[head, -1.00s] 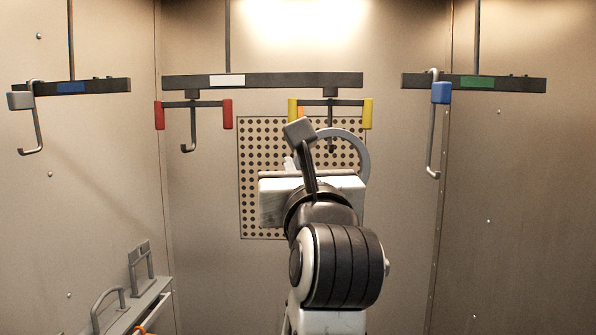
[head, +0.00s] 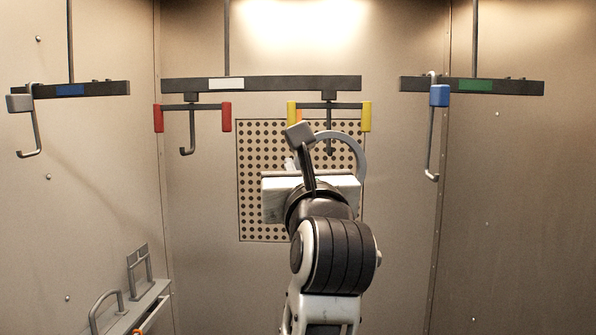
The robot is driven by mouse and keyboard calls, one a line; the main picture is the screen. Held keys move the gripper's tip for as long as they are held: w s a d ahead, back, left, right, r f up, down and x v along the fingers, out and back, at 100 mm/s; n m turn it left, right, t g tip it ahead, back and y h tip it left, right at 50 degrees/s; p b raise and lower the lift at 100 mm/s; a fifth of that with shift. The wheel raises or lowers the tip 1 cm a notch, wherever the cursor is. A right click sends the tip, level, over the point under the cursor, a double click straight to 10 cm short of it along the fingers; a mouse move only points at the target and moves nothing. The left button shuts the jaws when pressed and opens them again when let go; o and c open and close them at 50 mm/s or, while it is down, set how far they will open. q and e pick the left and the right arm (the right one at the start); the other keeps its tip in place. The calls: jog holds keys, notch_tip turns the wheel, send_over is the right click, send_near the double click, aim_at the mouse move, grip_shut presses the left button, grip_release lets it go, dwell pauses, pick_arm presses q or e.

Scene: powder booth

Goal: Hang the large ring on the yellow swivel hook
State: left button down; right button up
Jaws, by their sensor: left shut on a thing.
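The yellow swivel hook (head: 367,116) hangs under the middle bar, with yellow ends on its crosspiece and a dark hook stem going down from the centre. The large grey ring (head: 361,151) shows as an arc behind and to the right of my left gripper, just below the hook. My left gripper (head: 310,160) is raised in front of the hook and is shut on the ring. The gripper hides the ring's lower left part. The ring overlaps the hook's tip in the picture; I cannot tell whether they touch. My right gripper is not in view.
A red swivel hook (head: 227,117) hangs left of the yellow one. A grey-tagged hook (head: 36,130) hangs at far left, a blue-tagged hook (head: 431,140) at right. A perforated panel (head: 262,225) is behind. A grey rack (head: 150,297) stands at lower left.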

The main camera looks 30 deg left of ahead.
pick_arm(q)
jog(key=shift+w+a, duration=0.6)
jog(key=shift+w, duration=0.35)
jog(key=shift+f, duration=0.15)
dwell(0.3)
jog(key=shift+f+b, duration=0.4)
jog(key=shift+b, duration=0.1)
jog(key=shift+f, duration=0.15)
jog(key=c, duration=1.4)
grip_release()
